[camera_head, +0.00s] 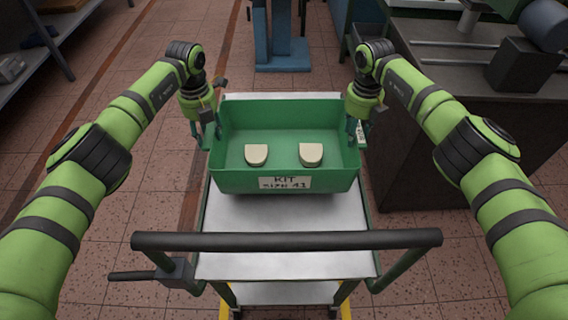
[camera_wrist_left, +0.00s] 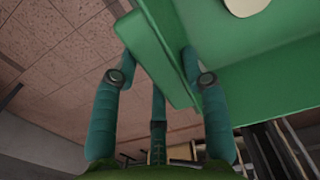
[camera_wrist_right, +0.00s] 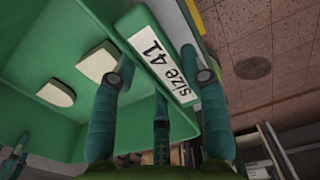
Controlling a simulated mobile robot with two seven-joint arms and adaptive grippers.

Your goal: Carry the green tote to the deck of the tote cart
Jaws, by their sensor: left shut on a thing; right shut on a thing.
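The green tote (camera_head: 284,115) is at the far part of the tote cart's grey deck (camera_head: 285,240) in the head view. I cannot tell whether its base touches the deck. It holds two cream blocks (camera_head: 256,154) (camera_head: 311,154), and its near wall has a label reading KIT SIZE 41. My left gripper (camera_head: 208,140) is shut on the tote's left rim, which shows between its fingers in the left wrist view (camera_wrist_left: 160,62). My right gripper (camera_head: 358,135) is shut on the right rim, beside a "size 41" label in the right wrist view (camera_wrist_right: 165,62).
The cart's dark push bar (camera_head: 290,241) crosses in front of the deck. A dark workbench (camera_head: 440,130) with machine parts stands close on the right. A blue stand (camera_head: 280,50) is behind the cart, and a shelf (camera_head: 50,40) is at far left. Tiled floor is open on the left.

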